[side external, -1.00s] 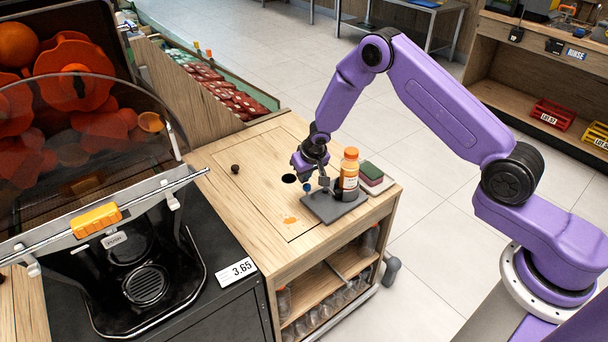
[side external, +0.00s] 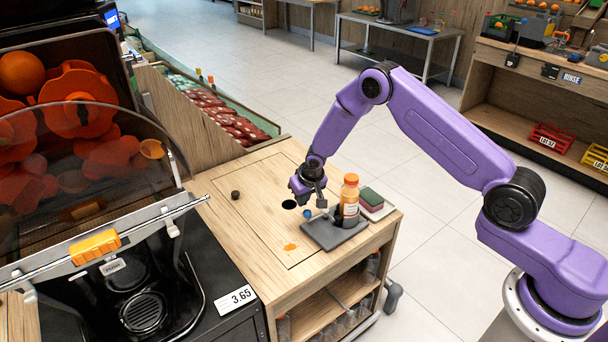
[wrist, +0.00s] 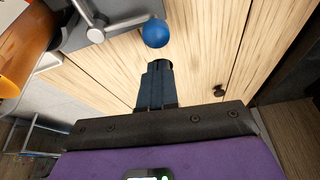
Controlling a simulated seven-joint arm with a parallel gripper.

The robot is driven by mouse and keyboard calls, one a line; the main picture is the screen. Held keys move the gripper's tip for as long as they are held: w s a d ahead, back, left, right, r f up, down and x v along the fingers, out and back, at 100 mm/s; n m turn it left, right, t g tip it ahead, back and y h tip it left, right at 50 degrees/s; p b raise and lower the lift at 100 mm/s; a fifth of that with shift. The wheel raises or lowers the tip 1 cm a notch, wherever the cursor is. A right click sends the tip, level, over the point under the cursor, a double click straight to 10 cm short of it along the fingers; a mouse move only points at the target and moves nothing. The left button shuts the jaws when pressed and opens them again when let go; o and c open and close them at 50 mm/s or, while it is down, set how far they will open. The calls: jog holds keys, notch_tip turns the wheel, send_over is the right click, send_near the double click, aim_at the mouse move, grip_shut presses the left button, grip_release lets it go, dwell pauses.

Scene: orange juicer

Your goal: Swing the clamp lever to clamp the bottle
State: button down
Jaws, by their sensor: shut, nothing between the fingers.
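The juice bottle (side external: 350,196) has an orange cap and stands upright on the grey clamp base (side external: 324,237). In the wrist view the bottle (wrist: 22,38) is cut off at the upper left. The clamp lever (wrist: 97,27) is a metal arm from a hub, and its end carries a blue ball knob (wrist: 155,33). That knob also shows in the side view (side external: 307,214), left of the bottle. My gripper (wrist: 155,68) is shut and empty, with its fingertips just beside the knob. I cannot tell whether they touch it. The fingertips are hard to make out in the side view.
A dark round knob (side external: 235,195) and a dark hole (side external: 289,204) are on the wooden top (side external: 262,222), left of the clamp. The juicer (side external: 100,260) stands at the left. The wood between is mostly clear.

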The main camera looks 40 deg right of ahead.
jog(key=w+v, duration=0.2)
jog(key=v, duration=0.7)
jog(key=shift+r, duration=0.75)
jog(key=s+a+r+n+g, duration=0.1)
jog(key=s+a+r+n, duration=0.1)
jog(key=s+r, duration=0.35)
jog(key=s+a+r+n, duration=0.2)
jog(key=s+a, duration=0.1)
jog(key=s, duration=0.5)
jog(key=s+a+r+n+g, duration=0.1)
jog(key=s+a+r+n, duration=0.1)
jog(key=s+r+n, duration=0.3)
jog(key=s+d+r+n+g, duration=0.1)
jog(key=s+d, duration=0.3)
jog(key=s, duration=0.8)
jog(key=s+d+r+n, duration=0.2)
jog(key=s+d+n, duration=0.1)
jog(key=s, duration=1)
jog(key=shift+s+d+n+g+y, duration=0.3)
jog(key=shift+d+n+g+y, duration=0.05)
jog(key=shift+n+g+y, duration=0.05)
